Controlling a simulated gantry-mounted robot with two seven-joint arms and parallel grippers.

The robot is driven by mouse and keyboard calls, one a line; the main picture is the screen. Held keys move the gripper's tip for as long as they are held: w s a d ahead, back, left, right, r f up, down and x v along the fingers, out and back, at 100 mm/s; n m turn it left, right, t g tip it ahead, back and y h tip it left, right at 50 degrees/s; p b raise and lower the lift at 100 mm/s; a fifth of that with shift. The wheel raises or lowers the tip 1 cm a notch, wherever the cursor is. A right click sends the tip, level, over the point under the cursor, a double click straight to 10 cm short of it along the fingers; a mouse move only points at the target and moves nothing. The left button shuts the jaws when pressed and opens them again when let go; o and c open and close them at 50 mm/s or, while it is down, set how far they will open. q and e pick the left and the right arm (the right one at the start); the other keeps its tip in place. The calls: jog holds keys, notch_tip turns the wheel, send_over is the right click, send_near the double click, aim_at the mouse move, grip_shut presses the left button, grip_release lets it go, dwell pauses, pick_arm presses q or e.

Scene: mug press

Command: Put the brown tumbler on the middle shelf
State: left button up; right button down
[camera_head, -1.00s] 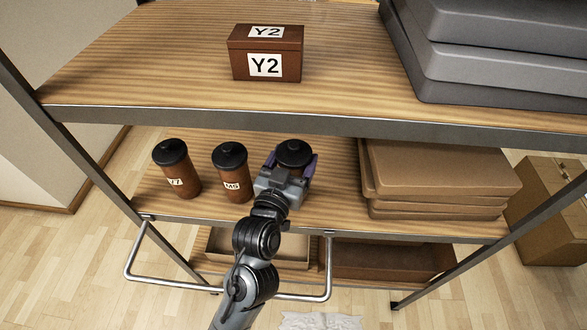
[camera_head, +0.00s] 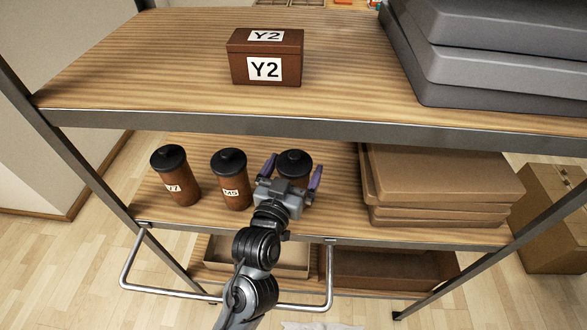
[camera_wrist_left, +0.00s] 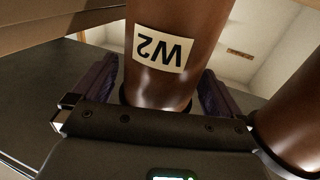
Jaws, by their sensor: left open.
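Three brown tumblers with black lids stand upright in a row on the middle shelf (camera_head: 335,215). The left tumbler (camera_head: 176,178) has a label that seems to end in 7. The middle tumbler (camera_head: 231,178) is labelled M5. The right tumbler (camera_head: 294,162) stands behind my left gripper (camera_head: 291,172), which hides its lower part. In the left wrist view this tumbler (camera_wrist_left: 180,80) carries a W2 label, upside down there, and sits between the open fingers (camera_wrist_left: 160,85). The fingers are spread apart with gaps on both sides of it. My right gripper is not seen.
A brown Y2 box (camera_head: 265,58) and stacked grey cases (camera_head: 490,60) stand on the top shelf. Flat brown boxes (camera_head: 440,178) are stacked right of the tumblers. The top shelf's front edge (camera_head: 300,132) overhangs behind. A metal handle rail (camera_head: 170,288) juts out in front.

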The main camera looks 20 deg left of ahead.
pick_arm(q)
jog(key=shift+s+r, duration=0.1)
jog(key=shift+r, duration=0.05)
jog(key=shift+s, duration=0.4)
jog(key=s, duration=1.1)
jog(key=shift+d, duration=0.25)
jog(key=shift+s, duration=0.1)
